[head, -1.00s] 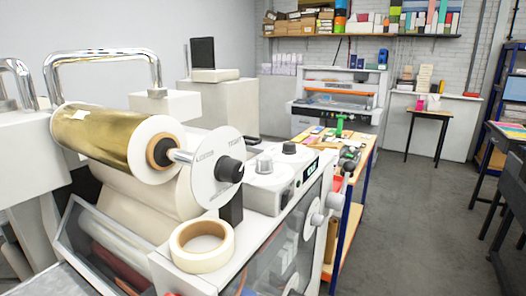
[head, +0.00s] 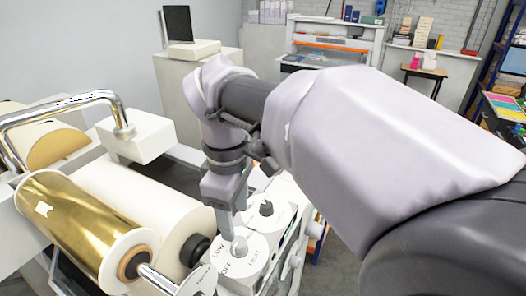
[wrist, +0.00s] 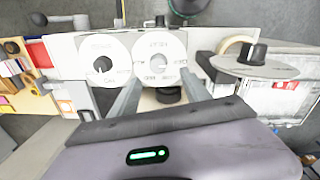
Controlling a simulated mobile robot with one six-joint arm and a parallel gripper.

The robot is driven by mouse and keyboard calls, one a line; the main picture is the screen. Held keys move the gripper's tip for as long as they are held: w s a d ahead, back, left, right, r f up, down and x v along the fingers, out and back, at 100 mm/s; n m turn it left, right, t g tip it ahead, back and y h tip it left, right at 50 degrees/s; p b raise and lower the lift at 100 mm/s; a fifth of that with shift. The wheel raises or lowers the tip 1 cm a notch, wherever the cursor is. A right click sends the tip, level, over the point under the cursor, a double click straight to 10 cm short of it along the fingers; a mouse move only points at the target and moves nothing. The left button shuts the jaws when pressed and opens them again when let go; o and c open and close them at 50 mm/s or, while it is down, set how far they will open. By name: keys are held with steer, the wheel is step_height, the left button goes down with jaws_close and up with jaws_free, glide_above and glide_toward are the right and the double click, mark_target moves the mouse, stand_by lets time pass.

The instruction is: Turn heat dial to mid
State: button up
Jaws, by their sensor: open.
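The heat dial (head: 245,262) is a white round plate with a small pale knob (head: 240,244) on the machine's top. In the head view I can make out LOW, OFF and what looks like HEAT on it; the knob's setting is unclear. It also shows in the wrist view (wrist: 160,48), with its pale knob (wrist: 158,68) between my fingertips. My gripper (wrist: 161,78) is open above the dial, one finger on each side of the knob. I cannot tell whether they touch it. In the head view my gripper (head: 232,222) hides part of the dial.
A second dial (wrist: 103,52) with a black knob sits beside it, close to one finger. On the other side is a disc (wrist: 254,68) with a black knob. A gold foil roll (head: 75,222) and a chrome handle (head: 60,103) stand at left in the head view.

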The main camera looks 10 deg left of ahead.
mark_target(239, 241)
steer(key=f, duration=0.3)
steer(key=f+b, duration=0.1)
steer(key=f, duration=0.5)
steer(key=shift+w+f, duration=0.25)
steer(key=shift+w, duration=0.15)
jaws_close()
